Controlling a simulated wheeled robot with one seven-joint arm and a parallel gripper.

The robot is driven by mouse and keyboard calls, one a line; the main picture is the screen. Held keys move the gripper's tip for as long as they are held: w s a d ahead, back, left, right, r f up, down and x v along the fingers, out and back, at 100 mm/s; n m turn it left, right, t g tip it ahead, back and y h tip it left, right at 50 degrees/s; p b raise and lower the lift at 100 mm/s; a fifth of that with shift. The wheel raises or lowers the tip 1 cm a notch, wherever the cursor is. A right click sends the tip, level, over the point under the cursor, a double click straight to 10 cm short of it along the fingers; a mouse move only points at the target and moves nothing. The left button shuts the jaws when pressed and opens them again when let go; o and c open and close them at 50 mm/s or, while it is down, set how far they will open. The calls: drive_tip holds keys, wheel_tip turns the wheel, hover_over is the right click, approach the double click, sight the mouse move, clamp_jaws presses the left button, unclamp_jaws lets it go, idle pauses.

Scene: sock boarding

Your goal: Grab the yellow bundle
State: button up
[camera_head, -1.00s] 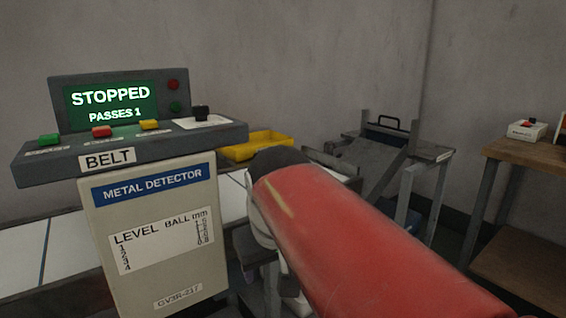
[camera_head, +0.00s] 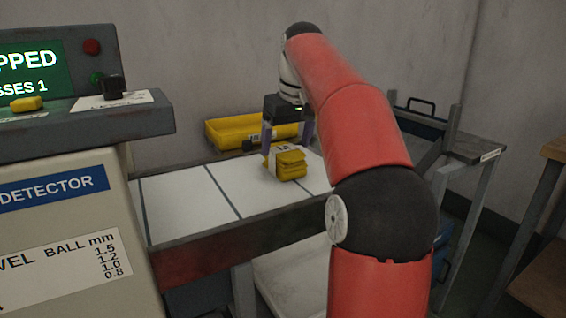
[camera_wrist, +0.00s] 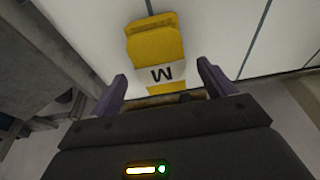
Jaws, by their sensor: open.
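The yellow bundle (camera_head: 291,165) sits on the white belt, with a white band around it. In the wrist view the bundle (camera_wrist: 155,42) lies ahead of my gripper, and its band carries a letter M. My gripper (camera_head: 287,140) is open just behind and above the bundle in the head view. In the wrist view my gripper's two purple fingers (camera_wrist: 160,80) stand apart, with the banded near end of the bundle between or just beyond them. I cannot tell whether either finger touches it.
The white belt (camera_head: 185,200) has dark cross lines and a dark side rail. A yellow tray (camera_head: 228,133) stands behind the belt. The metal detector cabinet (camera_head: 60,235) is at the left. A grey-topped stand (camera_head: 470,148) and a wooden table (camera_head: 545,255) are at the right.

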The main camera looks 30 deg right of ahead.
sight(284, 149)
drive_tip(key=shift+w+b+x, duration=0.2)
drive_tip(key=shift+b+x, duration=0.35)
drive_tip(key=shift+x, duration=1.9)
drive_tip(key=shift+f, duration=0.2)
drive_tip(key=shift+c, duration=0.3)
drive_tip(key=c, duration=1.1)
drive_tip(key=shift+c, duration=0.2)
drive_tip(key=shift+r, duration=0.1)
